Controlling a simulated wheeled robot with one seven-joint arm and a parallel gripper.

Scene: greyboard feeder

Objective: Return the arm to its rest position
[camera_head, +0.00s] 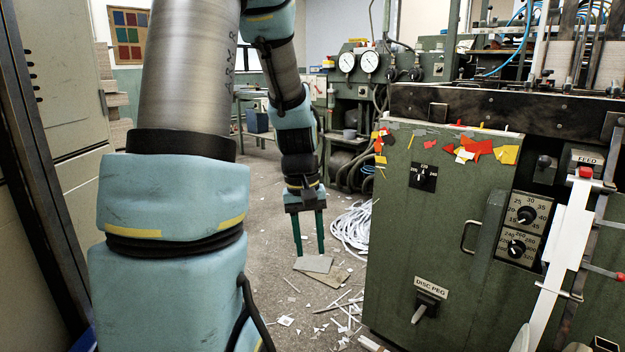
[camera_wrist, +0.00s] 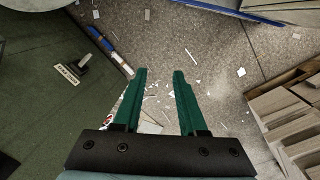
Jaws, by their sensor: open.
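My gripper (camera_head: 309,233) hangs from my arm with its green fingers pointing down over the floor, left of the green machine (camera_head: 440,265). In the wrist view my gripper (camera_wrist: 160,78) shows two green fingers apart, with nothing between them but the floor beyond. The arm's blue and metal links fill the left half of the head view. Grey board pieces (camera_head: 314,264) lie on the floor below the fingertips in the head view.
Stacked boards (camera_wrist: 295,130) stand at the right in the wrist view. A cabinet (camera_head: 62,75) stands left. Floor between is littered but otherwise open.

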